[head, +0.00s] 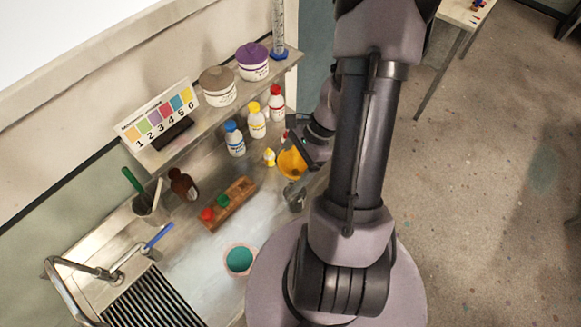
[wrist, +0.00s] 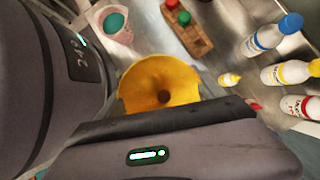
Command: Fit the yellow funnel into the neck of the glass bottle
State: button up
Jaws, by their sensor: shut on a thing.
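The yellow funnel (head: 291,163) is at my gripper (head: 307,152), at the right end of the metal counter. In the wrist view the funnel (wrist: 150,80) has its wide mouth toward the camera, with a dark hole near its middle. My gripper is shut on the funnel's near side; its fingertips are mostly hidden. A brown bottle (head: 183,184), which looks like glass, stands at the back left of the counter. The funnel is well apart from it. A small grey object (head: 295,197) shows just below the funnel; I cannot tell what it is.
A wooden block (head: 229,204) with red and green caps lies mid-counter. White bottles with blue (head: 234,139), yellow (head: 256,121) and red (head: 276,104) caps stand behind, near a small yellow-topped bottle (head: 269,157). A teal-filled cup (head: 239,260) stands in front. The sink (head: 150,300) is left.

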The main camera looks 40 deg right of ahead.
jog(key=shift+f+b, duration=2.2)
jog(key=shift+f, duration=0.5)
jog(key=o, duration=1.3)
jog(key=p+v, duration=0.3)
jog(key=v, duration=1.4)
jog(key=shift+s+r+p, duration=0.1)
jog(key=shift+r+p, duration=0.15)
jog(key=shift+p, duration=0.05)
